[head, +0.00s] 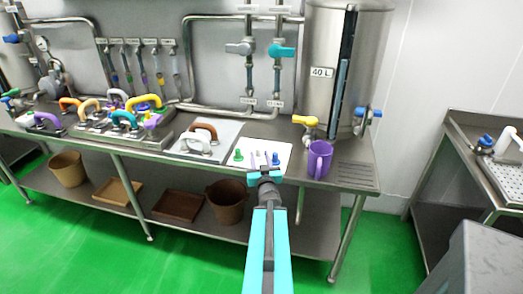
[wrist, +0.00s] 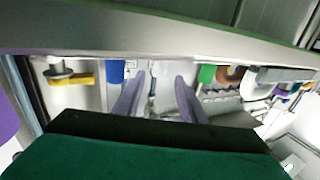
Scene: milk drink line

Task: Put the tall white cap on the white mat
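The white mat (head: 263,143) lies on the steel bench, left of the purple mug. A green cap (head: 238,155) stands on its left part and a blue cap (head: 276,158) on its right part. My gripper (head: 261,162) is at the mat's front edge, between these two caps. In the wrist view, my gripper (wrist: 160,76) has its two purple fingers apart, with the blue cap (wrist: 115,72) and green cap (wrist: 207,74) outside them. A thin pale shape shows between the fingers; I cannot tell whether it is the tall white cap.
A purple mug (head: 319,160) stands close right of the mat, below a yellow-handled tap (head: 305,121). A grey board (head: 220,132) with brown and white handles lies to the left. Pipes with valves and a steel tank (head: 340,60) stand behind.

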